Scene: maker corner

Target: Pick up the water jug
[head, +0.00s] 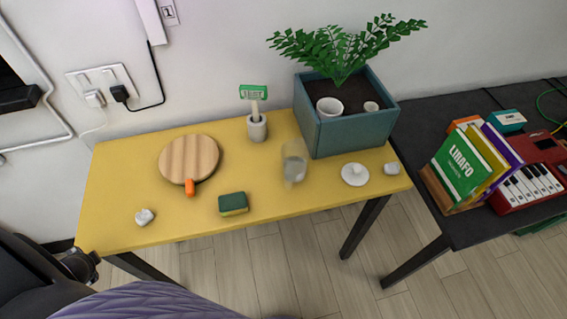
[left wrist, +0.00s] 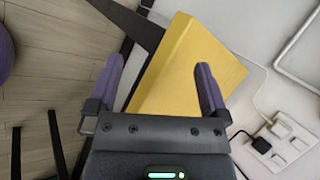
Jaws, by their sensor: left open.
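The water jug appears to be the clear, see-through vessel (head: 294,162) standing upright on the yellow table (head: 125,190), in front of the planter's left side. Its outline is faint, and I cannot make out a handle. My left gripper (left wrist: 160,75) is open and empty in the left wrist view, its two purple fingers spread with the yellow table top (left wrist: 190,75) beyond them. The jug does not show in that view. In the head view only dark parts of my left arm show at the lower left, well apart from the jug. My right gripper is not in view.
A teal planter (head: 350,134) stands behind the jug. A white lid (head: 354,174) lies to its right, a green sponge (head: 233,204) front left, a potted sign (head: 256,128) back left. A round wooden board (head: 188,158) lies farther left. The table's front left is mostly clear.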

